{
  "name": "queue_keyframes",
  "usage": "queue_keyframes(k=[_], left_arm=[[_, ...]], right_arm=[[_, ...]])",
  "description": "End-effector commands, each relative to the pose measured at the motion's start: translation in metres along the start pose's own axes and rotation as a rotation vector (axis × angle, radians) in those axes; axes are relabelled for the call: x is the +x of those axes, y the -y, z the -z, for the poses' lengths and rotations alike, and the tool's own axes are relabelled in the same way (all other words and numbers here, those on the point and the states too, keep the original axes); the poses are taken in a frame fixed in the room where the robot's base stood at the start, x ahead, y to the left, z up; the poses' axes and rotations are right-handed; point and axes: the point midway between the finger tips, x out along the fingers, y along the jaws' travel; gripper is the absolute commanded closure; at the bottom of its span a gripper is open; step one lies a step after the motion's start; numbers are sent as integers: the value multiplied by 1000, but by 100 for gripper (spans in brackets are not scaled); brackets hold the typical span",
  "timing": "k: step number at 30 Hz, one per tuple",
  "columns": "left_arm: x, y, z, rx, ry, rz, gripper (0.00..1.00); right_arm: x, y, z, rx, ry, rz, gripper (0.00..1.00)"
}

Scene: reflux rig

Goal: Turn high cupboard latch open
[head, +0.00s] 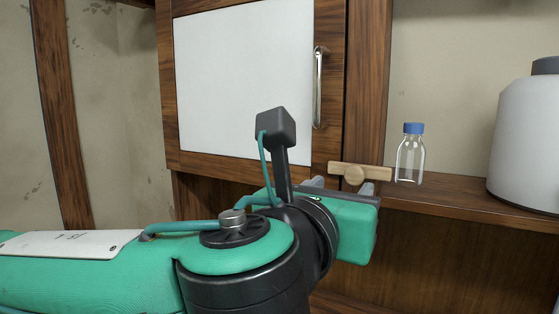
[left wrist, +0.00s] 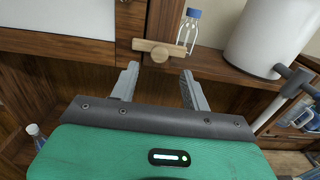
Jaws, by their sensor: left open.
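The high cupboard (head: 245,85) has a wooden frame, a white door panel and a vertical metal handle (head: 319,88). Its latch (head: 358,173) is a pale wooden bar with a round hub, lying roughly horizontal at the door's lower right corner. The latch also shows in the left wrist view (left wrist: 160,49). My left gripper (head: 342,184) is just below and in front of the latch. In the left wrist view its two fingers (left wrist: 160,80) are spread apart, with the latch beyond their tips and nothing between them. My right gripper is not seen.
A clear bottle with a blue cap (head: 411,160) stands on the shelf (head: 450,192) just right of the latch. A large white container (head: 525,140) stands further right. In the left wrist view, another capped bottle (left wrist: 36,132) is at lower left.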

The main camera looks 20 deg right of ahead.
Motion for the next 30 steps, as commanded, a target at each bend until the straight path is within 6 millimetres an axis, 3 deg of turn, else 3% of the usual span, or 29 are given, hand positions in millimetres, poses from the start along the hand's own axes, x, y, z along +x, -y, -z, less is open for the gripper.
queue_keyframes(k=[1,9,22,23,29,30], left_arm=[[12,0,-4,-3,-5,-1,53],[54,0,-3,-3,-1,-1,53],[65,0,1,0,0,0,53],[65,0,0,0,0,0,55],[65,0,0,-1,0,-1,94],[65,0,0,-1,0,-1,96]], right_arm=[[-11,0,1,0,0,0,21],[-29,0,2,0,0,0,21],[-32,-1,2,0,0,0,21],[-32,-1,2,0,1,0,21],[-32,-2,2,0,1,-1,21],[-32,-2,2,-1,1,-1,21]])
